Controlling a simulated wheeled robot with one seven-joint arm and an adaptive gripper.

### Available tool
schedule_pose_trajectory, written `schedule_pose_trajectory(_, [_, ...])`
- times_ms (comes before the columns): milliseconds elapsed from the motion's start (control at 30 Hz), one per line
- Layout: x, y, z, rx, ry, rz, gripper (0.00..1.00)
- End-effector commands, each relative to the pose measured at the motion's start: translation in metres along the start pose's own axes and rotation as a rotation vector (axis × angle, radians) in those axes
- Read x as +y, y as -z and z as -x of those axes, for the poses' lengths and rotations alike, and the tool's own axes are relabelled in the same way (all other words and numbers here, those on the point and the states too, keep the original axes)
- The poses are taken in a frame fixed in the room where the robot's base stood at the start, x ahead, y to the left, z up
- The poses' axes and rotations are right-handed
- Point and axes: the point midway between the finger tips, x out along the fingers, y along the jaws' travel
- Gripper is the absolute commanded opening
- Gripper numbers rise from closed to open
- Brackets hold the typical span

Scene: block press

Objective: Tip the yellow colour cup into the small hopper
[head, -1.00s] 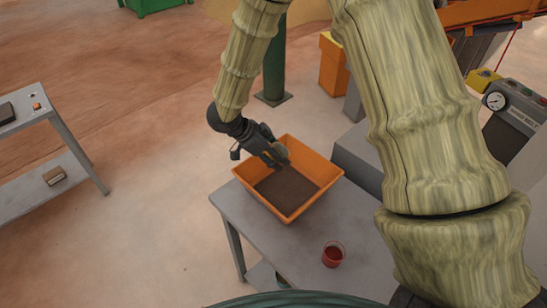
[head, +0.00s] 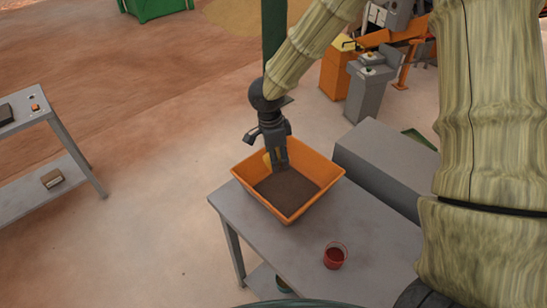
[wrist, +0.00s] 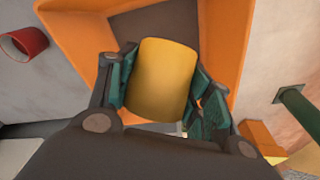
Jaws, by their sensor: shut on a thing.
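The yellow colour cup (wrist: 161,80) is between the fingers of my gripper (wrist: 160,88) in the wrist view, and the fingers are shut on it. In the head view, a bit of the yellow cup (head: 267,159) shows beside my gripper (head: 276,157), over the back of the small orange hopper (head: 321,196). The hopper has dark grey-brown material (head: 286,188) inside. The cup's mouth and contents are hidden.
The hopper stands on a grey table (head: 300,237). A grey box-like block (head: 385,160) stands right of the hopper. A grey side table (head: 60,140) is at the left, with open floor between.

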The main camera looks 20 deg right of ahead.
Motion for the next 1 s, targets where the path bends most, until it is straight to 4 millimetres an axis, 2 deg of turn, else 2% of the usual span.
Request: schedule_pose_trajectory(1000, [0.0002, 0.0062, -0.0060, -0.344, -0.001, -0.004, 0.17])
